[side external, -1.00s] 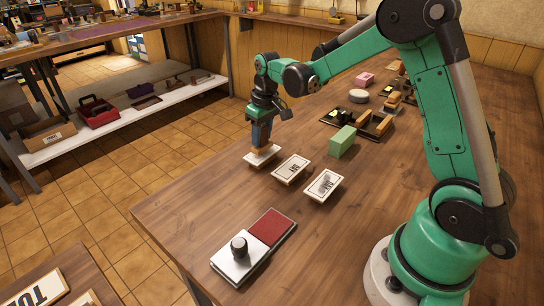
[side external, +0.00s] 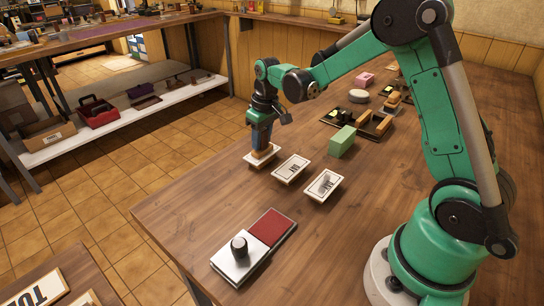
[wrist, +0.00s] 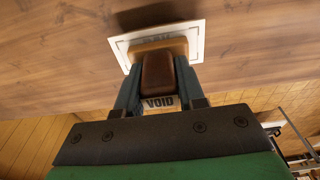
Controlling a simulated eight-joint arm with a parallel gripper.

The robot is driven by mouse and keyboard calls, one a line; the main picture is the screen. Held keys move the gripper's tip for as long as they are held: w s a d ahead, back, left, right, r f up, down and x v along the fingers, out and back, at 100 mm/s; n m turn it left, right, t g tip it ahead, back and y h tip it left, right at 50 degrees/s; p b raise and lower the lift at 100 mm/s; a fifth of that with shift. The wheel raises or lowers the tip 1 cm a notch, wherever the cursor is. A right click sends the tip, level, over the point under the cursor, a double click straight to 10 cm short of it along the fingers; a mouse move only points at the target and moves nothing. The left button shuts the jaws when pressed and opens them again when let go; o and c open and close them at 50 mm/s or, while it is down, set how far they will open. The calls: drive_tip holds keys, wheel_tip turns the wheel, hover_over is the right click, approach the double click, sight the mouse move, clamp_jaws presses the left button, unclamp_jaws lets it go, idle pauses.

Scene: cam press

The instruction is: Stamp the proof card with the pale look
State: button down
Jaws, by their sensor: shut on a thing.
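My gripper (side external: 262,132) is shut on a stamp with a brown handle and a wooden base (side external: 264,151). In the wrist view the stamp's handle (wrist: 159,74) sits between my two fingers, and a label on it reads VOID. The stamp is over the leftmost white card (side external: 251,163), upright; I cannot tell whether it touches. This card's border and part of its print show in the wrist view (wrist: 198,40). Two more cards lie to its right: a middle card (side external: 291,169) with dark print and a right card (side external: 323,185) with a heavier grey mark.
A red ink pad (side external: 270,227) with a white lid and black knob (side external: 239,247) lies near the front edge. A green block (side external: 342,142) stands behind the cards. A dark rack (side external: 371,127) with several stamps is further back.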

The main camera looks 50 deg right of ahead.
idle(0.5)
drive_tip(key=shift+r, duration=3.5)
